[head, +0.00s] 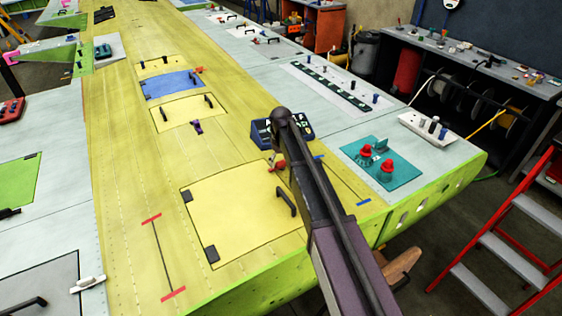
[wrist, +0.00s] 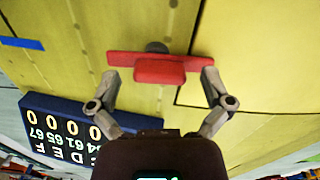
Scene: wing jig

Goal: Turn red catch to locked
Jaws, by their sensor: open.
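The red catch (wrist: 160,69) lies crosswise in the wrist view, a flat bar with a raised grip and a dark round piece behind it. Its right end appears to overlap the dark edge line of a yellow hatch (wrist: 250,80). My gripper (wrist: 160,80) is open, with one finger near each end of the bar; I cannot tell whether they touch it. In the head view the red catch (head: 276,163) shows by the upper right corner of the large yellow hatch (head: 235,215), partly hidden by my arm. The gripper is mostly hidden there.
A dark blue box with a number display (wrist: 65,135) stands close to my left finger; it also shows in the head view (head: 262,134). A black handle (head: 285,203) sits on the hatch. A teal plate (head: 400,178) with red knobs lies to the right.

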